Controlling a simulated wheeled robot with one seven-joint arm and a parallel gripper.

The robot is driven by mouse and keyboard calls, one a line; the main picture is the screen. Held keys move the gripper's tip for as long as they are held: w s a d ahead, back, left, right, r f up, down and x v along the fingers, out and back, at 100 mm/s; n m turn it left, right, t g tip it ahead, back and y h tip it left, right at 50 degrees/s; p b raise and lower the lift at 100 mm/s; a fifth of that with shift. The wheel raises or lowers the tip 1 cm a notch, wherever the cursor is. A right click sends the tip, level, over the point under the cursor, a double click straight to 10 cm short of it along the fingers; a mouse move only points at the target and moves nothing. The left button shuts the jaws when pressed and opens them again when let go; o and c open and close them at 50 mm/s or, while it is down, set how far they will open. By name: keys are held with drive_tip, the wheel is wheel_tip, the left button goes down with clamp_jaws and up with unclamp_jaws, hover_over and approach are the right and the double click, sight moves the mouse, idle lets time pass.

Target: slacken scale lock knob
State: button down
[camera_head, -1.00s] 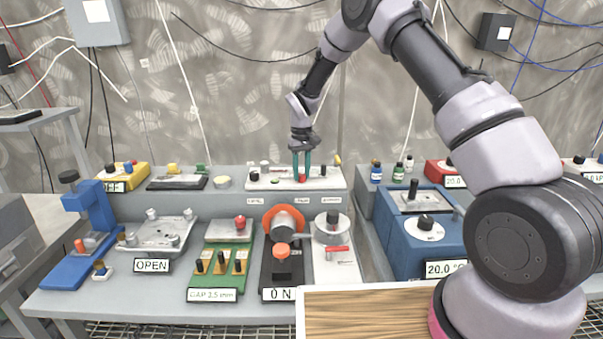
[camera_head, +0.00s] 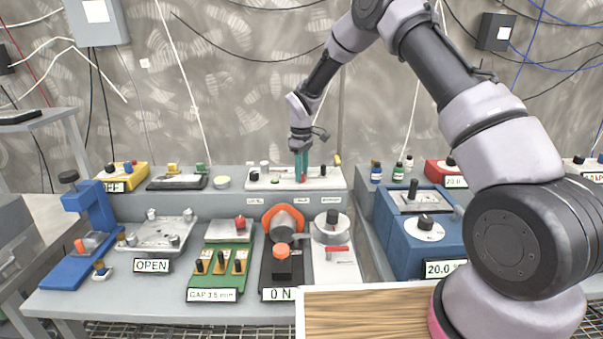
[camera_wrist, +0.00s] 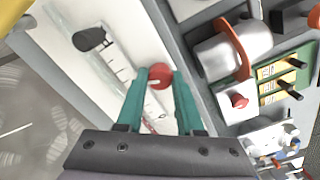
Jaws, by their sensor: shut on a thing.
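The scale lock knob appears to be the small red round knob (camera_wrist: 158,73) on a white plate with a ruled scale (camera_wrist: 118,66). In the head view the white plate (camera_head: 318,183) lies on the back shelf, with a bit of red (camera_head: 303,179) at the fingertips. My gripper (camera_head: 301,178) points down there, its teal fingers nearly in line with each other. In the wrist view my gripper (camera_wrist: 160,77) has a finger on each side of the red knob and is shut on it. The fingers hide the knob's sides.
A black knob (camera_wrist: 89,40) stands on the same plate. In front of the shelf are a device with an orange ring (camera_head: 297,211), a green gap fixture (camera_head: 229,259) and a platform labelled OPEN (camera_head: 175,233). A blue box (camera_head: 419,245) stands to the right.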

idle(0.3)
drive_tip(key=c, duration=0.5)
unclamp_jaws()
drive_tip(key=shift+c, duration=0.2)
wheel_tip(320, 180, up, 11)
